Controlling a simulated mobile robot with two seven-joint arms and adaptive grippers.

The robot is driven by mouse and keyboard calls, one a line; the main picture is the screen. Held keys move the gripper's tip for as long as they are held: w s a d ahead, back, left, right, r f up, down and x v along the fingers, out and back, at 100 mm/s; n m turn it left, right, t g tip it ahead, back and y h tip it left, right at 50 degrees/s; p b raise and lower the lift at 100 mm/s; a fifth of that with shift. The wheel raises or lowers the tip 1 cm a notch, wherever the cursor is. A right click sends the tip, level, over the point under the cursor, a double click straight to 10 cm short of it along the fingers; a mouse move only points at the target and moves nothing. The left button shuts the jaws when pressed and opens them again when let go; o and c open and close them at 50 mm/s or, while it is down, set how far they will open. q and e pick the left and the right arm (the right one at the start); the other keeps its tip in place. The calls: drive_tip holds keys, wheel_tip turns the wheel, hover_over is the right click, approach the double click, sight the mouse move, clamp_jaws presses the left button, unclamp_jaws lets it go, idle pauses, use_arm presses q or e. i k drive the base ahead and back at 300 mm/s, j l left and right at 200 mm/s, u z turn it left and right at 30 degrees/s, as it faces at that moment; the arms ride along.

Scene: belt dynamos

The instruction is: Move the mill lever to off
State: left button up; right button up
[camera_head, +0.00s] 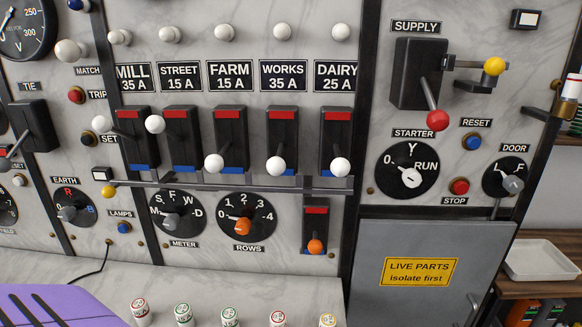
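The mill lever's white ball knob (101,124) stands out to the left of its black housing (136,140), under the "MILL 35 A" label (133,77). The housing has a red band at the top and a blue band at the bottom. The mill knob sits high, level with the street knob (155,124). The farm knob (214,164), works knob (276,166) and dairy knob (340,167) sit lower, by the blue ends. Neither of my grippers is in view.
A metal bar (230,186) with a yellow knob (109,191) runs below the lever row. A black set button (89,138) and a red trip button (76,95) are left of the mill lever. Several capped cylinders (183,315) stand on the ledge beside a purple item (60,303).

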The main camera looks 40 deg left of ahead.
sight(102, 125)
drive_tip(key=u, duration=2.2)
